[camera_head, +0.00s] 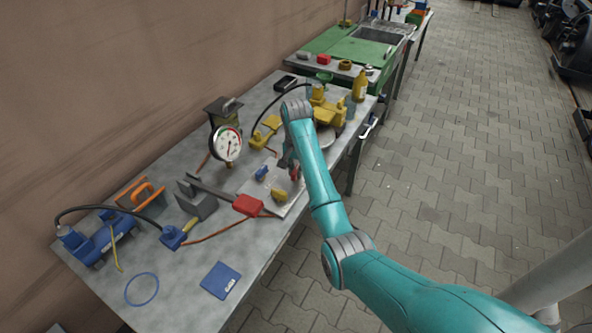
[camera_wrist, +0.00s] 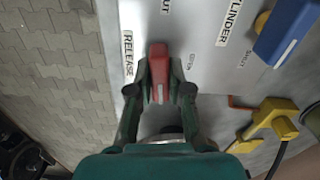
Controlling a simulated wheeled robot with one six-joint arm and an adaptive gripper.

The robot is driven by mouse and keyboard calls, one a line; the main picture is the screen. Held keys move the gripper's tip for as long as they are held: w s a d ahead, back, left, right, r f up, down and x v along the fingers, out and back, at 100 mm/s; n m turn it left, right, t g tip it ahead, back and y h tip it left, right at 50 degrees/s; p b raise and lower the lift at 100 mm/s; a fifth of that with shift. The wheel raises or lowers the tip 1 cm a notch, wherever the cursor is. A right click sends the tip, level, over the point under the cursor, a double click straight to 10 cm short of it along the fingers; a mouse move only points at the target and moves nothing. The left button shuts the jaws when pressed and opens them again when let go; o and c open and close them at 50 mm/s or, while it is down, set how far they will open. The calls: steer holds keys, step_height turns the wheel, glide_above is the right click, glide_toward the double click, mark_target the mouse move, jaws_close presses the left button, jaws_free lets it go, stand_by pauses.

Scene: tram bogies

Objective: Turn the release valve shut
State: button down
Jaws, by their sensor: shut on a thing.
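The release valve's red lever (camera_wrist: 158,58) stands on a pale metal plate (camera_wrist: 205,22) beside a RELEASE label, in the wrist view. It points up the picture, with a small mark to its right that seems to read OPEN. My gripper (camera_wrist: 160,84) is shut on the red lever, one dark green finger on each side. The fingers hide the lever's lower end. In the head view my gripper (camera_head: 289,165) is over the plate on the bench, and only a bit of the red lever (camera_head: 294,174) shows.
A blue lever (camera_head: 262,173) and a yellow lever (camera_head: 279,195) stand on the same plate, close by. A round gauge (camera_head: 228,144) rises behind, to the left. A yellow pump (camera_head: 327,108) stands further along the bench. The paved floor (camera_head: 470,150) to the right is clear.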

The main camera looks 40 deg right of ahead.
steer(key=shift+m, duration=0.6)
steer(key=c, duration=1.1)
jaws_free()
